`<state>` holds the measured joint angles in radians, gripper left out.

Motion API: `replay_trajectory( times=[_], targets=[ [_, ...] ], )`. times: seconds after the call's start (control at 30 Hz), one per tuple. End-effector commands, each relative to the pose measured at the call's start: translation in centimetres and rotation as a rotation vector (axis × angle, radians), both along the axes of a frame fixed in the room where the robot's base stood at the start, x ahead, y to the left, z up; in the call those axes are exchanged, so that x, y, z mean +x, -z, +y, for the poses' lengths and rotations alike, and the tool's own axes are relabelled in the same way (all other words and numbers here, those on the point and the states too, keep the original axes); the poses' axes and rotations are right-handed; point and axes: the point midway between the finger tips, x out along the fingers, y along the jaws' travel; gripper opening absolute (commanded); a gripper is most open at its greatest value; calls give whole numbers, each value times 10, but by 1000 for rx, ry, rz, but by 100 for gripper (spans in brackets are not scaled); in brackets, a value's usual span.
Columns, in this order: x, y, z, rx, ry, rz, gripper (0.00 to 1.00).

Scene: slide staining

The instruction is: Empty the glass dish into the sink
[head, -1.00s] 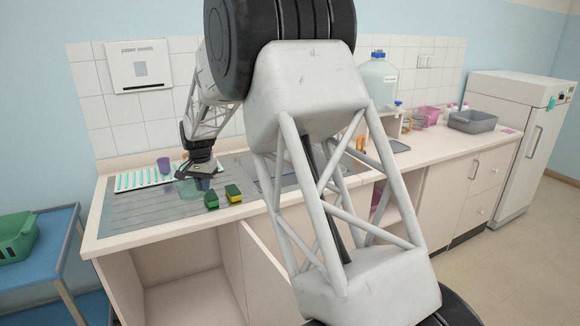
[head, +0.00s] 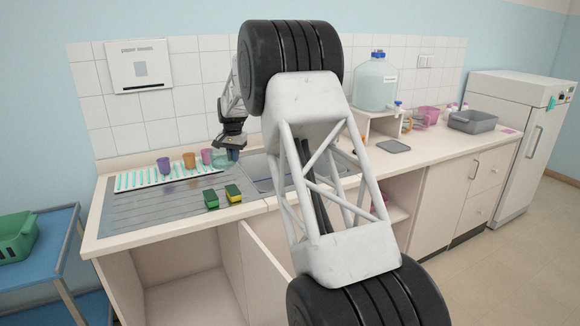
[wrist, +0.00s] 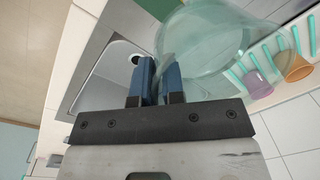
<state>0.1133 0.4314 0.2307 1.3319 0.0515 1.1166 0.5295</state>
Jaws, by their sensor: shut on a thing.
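The clear greenish glass dish (head: 225,158) hangs from my gripper (head: 231,146) at the left edge of the sink (head: 262,168). In the wrist view the dish (wrist: 205,45) fills the top middle, with its wall between the blue fingers of my gripper (wrist: 160,75). My gripper is shut on the dish. The sink basin (wrist: 105,80) with its dark drain hole (wrist: 135,59) lies left of the dish in that view. I cannot tell how much liquid the dish holds. My own arm hides part of the sink in the head view.
A white rack with teal strips (head: 140,181) lies on the ribbed drainboard. Two green-and-yellow sponges (head: 211,200) lie in front. A large bottle (head: 376,85) stands on a shelf to the right.

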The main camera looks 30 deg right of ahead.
Motion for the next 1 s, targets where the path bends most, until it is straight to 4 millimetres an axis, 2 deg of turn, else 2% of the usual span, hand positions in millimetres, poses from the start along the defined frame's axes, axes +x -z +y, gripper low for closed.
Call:
replay_trajectory(
  times=[0.4, 1.0],
  targets=[
    [52, 7, -28, 1, 263, -3, 0],
    [117, 25, -61, 3, 670, -8, 0]
  ],
)
